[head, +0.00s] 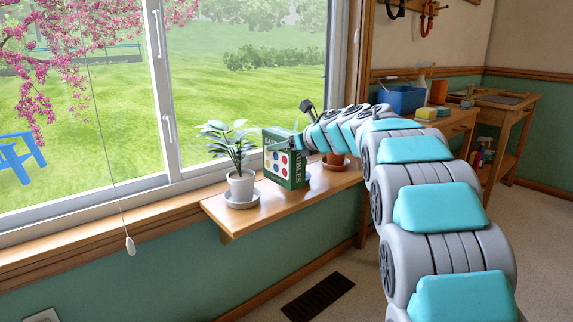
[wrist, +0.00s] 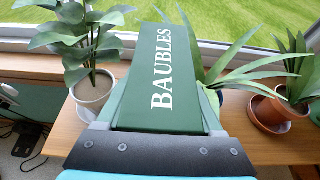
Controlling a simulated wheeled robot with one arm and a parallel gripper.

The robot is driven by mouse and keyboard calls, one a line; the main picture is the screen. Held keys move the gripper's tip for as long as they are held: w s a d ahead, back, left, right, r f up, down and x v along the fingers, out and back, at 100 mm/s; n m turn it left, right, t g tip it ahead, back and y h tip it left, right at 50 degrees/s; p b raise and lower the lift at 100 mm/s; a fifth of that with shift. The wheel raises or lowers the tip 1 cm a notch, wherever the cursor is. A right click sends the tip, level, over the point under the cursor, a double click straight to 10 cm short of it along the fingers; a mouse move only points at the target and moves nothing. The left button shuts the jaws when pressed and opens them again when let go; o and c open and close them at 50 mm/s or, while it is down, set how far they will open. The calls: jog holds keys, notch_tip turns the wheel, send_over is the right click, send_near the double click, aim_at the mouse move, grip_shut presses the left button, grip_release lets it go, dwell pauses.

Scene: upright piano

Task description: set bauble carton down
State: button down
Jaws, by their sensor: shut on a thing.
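The bauble carton (head: 286,162) is a green box with coloured dots on a white panel. In the head view it stands upright at the wooden window shelf (head: 233,213), between two potted plants. In the wrist view its green face with the word BAUBLES (wrist: 162,68) fills the middle. My gripper (head: 284,144) is shut on the carton near its top, and its dark jaw edge crosses the lower wrist view (wrist: 157,150). I cannot tell whether the carton's base touches the shelf.
A leafy plant in a white pot (head: 241,186) stands close left of the carton. A plant in a terracotta pot (wrist: 268,114) stands to the right, with leaves reaching toward the carton. The window (head: 230,90) is just behind. Bare shelf shows in front.

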aim_at(285, 159)
notch_tip(285, 159, down, 4)
jog(key=shift+a+r+b, duration=0.1)
jog(key=shift+r+b, duration=0.1)
jog(key=shift+b, duration=0.25)
jog(key=shift+f, duration=0.35)
jog(key=shift+f, duration=0.2)
grip_release()
jog(key=shift+r, duration=0.2)
jog(key=shift+s+d, duration=0.15)
jog(key=shift+d, duration=0.05)
jog(key=v, duration=1.1)
jog(key=shift+s+d+r, duration=0.15)
jog(key=shift+s+r, duration=0.1)
jog(key=shift+s, duration=0.05)
